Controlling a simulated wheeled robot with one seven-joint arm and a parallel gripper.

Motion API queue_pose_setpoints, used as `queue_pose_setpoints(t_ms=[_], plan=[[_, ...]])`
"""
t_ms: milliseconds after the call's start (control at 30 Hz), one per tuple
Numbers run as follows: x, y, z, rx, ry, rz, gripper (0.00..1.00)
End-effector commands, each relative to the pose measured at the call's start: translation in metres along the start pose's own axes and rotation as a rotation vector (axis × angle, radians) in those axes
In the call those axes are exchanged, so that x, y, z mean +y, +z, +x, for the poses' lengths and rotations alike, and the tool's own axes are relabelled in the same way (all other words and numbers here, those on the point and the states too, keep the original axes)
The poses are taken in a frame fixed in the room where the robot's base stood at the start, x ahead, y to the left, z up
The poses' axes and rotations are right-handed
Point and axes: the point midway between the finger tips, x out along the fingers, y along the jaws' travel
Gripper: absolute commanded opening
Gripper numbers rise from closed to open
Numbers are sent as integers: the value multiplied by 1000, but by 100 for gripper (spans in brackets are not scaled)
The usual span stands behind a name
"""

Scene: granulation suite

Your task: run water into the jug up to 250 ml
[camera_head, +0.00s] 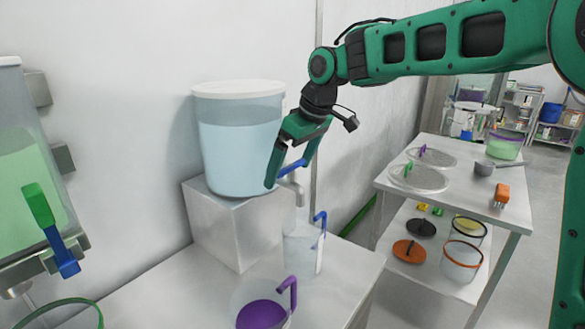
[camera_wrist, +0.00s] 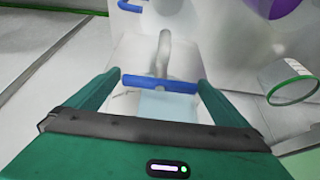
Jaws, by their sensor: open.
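A white-lidded tank of pale blue water (camera_head: 240,150) stands on a metal block at the wall. Its tap has a grey spout (camera_head: 299,192) and a blue lever (camera_head: 291,169). My gripper (camera_head: 288,176) is open at the tap, its fingers on either side of the lever. In the wrist view the lever (camera_wrist: 160,82) lies crosswise between the fingertips, close to both; contact is unclear. The clear jug (camera_head: 302,252) with a blue handle stands upright on the bench below the spout. I make out no water in it and no stream; its scale is unreadable.
A jug of purple liquid (camera_head: 262,312) with a purple handle stands in front of the clear jug. A green-rimmed vessel (camera_head: 60,312) and a green-liquid tank (camera_head: 25,170) are at left. A side table (camera_head: 460,180) with sieves and a scoop stands right, across a gap.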

Motion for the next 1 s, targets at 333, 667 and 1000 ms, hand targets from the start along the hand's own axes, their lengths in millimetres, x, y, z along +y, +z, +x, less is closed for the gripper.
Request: queue_pose_setpoints(t_ms=[333,667,1000], plan=[[0,0,0,0,0,0,63],[3,0,-1,1,-20,-52,64],[3,-2,0,3,-106,-263,64]])
